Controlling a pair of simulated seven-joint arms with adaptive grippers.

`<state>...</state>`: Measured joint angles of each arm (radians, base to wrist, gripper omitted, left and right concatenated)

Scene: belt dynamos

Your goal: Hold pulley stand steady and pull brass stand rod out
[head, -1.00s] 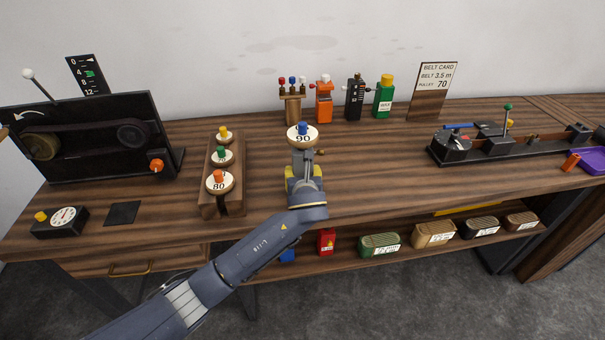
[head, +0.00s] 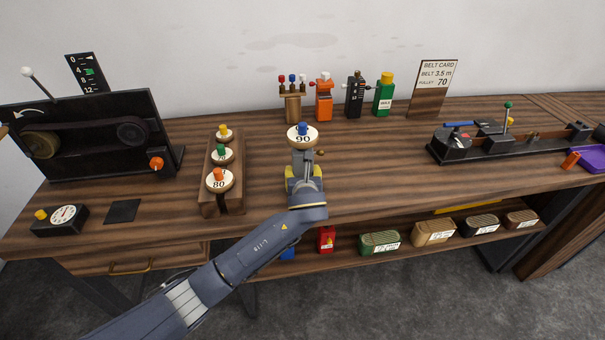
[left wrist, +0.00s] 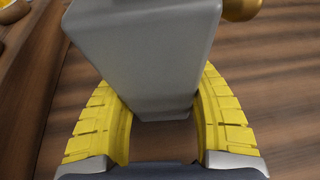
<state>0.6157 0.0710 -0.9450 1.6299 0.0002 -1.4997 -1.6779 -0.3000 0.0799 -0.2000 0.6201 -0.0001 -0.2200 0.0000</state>
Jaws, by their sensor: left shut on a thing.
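The pulley stand (head: 306,158) is a grey upright post carrying a round pale pulley (head: 302,140) marked 90 with a blue knob on top. My left gripper (head: 304,175) is at its near side. In the left wrist view, the yellow fingers (left wrist: 160,122) are closed around the tapered grey stand (left wrist: 148,62), one on each side. The brass stand rod shows only as a round brass end (head: 320,153) at the stand's right side; it also shows in the left wrist view (left wrist: 240,8). The rest of the rod is hidden. My right gripper is not in view.
A wooden rack (head: 209,197) with several numbered pulleys stands left of the stand. A black belt machine (head: 90,130) is at left, a long black device (head: 500,148) at right. Bench right of the stand is clear.

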